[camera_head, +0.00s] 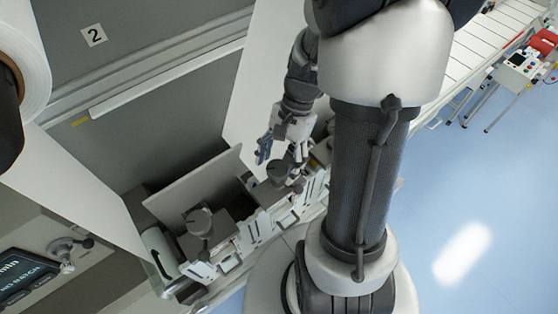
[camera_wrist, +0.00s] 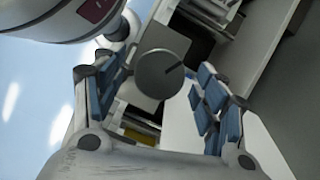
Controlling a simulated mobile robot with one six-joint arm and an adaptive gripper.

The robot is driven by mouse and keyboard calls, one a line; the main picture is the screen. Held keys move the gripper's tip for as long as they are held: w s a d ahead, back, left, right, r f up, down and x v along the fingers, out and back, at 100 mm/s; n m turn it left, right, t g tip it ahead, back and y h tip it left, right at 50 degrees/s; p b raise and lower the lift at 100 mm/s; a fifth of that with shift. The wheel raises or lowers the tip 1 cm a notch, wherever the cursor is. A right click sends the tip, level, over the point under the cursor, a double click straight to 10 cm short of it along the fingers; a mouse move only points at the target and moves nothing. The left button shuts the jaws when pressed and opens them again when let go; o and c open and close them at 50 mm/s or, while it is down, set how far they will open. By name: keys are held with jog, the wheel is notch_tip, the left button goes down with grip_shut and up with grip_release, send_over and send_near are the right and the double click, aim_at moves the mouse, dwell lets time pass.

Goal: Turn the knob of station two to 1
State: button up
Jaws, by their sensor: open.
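In the head view, a "2" label (camera_head: 94,35) is on the grey panel at the upper left. My gripper (camera_head: 281,156) is open above a round grey knob (camera_head: 279,172) on a dark block. In the wrist view, that knob (camera_wrist: 160,74) lies between the spread fingers of my gripper (camera_wrist: 155,92), with no clear contact. A dark line on its face points to the upper right; no numbers are legible. A second similar knob (camera_head: 199,221) sits on another block to the lower left. I cannot tell from a label which station each knob belongs to.
A grey upright plate (camera_head: 195,185) stands behind the blocks. A white web sheet (camera_head: 262,75) hangs close to my arm. A dark screen (camera_head: 25,277) is at the lower left. Blue floor (camera_head: 475,195) is open at the right; a small cart (camera_head: 517,68) stands beyond.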

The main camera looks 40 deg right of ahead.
jog(key=shift+c, duration=0.2)
jog(key=c, duration=1)
jog(key=n+g, duration=0.1)
jog(key=n, duration=0.2)
jog(key=n+g+h, duration=0.1)
jog(key=n, duration=0.2)
jog(key=shift+w+a+p, duration=0.15)
jog(key=shift+w+p, duration=0.05)
jog(key=shift+p, duration=0.2)
jog(key=n+h, duration=0.1)
jog(key=n, duration=0.2)
jog(key=n+g+h, duration=0.1)
jog(key=n, duration=0.1)
jog(key=shift+a+n, duration=0.1)
jog(key=shift+n, duration=0.3)
jog(key=o, duration=1)
